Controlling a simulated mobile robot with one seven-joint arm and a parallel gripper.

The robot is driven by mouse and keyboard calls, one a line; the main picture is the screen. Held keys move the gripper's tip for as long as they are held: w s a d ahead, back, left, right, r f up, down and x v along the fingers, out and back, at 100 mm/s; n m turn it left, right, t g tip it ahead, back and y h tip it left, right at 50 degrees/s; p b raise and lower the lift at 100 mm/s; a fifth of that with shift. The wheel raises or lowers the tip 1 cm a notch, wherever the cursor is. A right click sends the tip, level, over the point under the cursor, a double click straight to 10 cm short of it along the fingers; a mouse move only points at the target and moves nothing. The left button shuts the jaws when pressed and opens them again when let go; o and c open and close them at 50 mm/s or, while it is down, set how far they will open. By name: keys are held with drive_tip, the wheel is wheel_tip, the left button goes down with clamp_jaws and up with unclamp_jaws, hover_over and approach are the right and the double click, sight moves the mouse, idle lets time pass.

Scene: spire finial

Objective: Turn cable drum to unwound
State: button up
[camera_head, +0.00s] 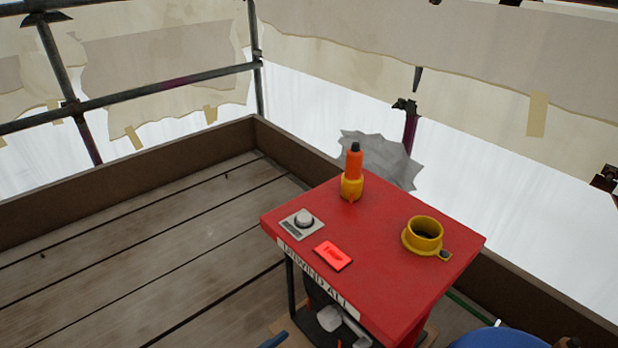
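A red bench-like top (380,225) stands in the middle right, with a white label (318,277) on its front edge whose text seems to read "unwind all". A grey knob on a small plate (304,220) sits at its left corner, and a lit red panel (333,255) lies beside it. I cannot tell for sure which part is the cable drum. A dark shape with pale parts (330,318) shows under the top, partly hidden. A blue rounded thing (500,339) is cut off at the bottom right. My gripper is not in view.
An orange and black tool stands upright in a yellow holder (352,187) at the back of the top. A yellow ring-shaped cup (424,234) is at its right. The plank floor (150,260) at left is clear, bounded by a low board (120,175) and scaffold poles.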

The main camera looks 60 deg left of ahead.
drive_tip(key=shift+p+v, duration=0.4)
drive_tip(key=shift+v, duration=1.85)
